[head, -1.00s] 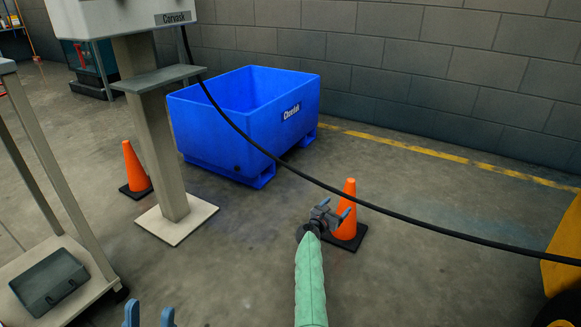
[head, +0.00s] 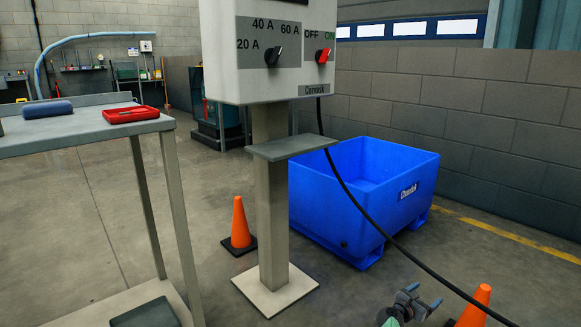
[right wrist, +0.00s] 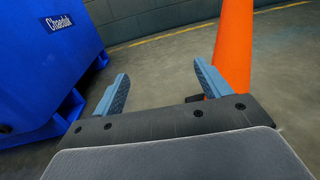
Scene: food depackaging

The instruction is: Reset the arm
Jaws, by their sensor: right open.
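My right gripper (head: 426,295) is at the bottom right of the head view, low over the floor, in front of the blue bin and just left of an orange cone (head: 475,306). In the right wrist view its two blue-grey fingers stand apart with nothing between them, so the right gripper (right wrist: 161,82) is open and empty. The cone (right wrist: 235,45) also shows there, close behind the right finger. Most of my right arm is below the head view. My left gripper is not in view.
A control box (head: 285,88) with black and red knobs stands on a post. A black cable (head: 362,203) runs from it past the blue bin (head: 350,215). Another cone (head: 240,222) stands left of the bin. A table (head: 75,130) at left holds a red item (head: 131,114) and a blue item (head: 48,108).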

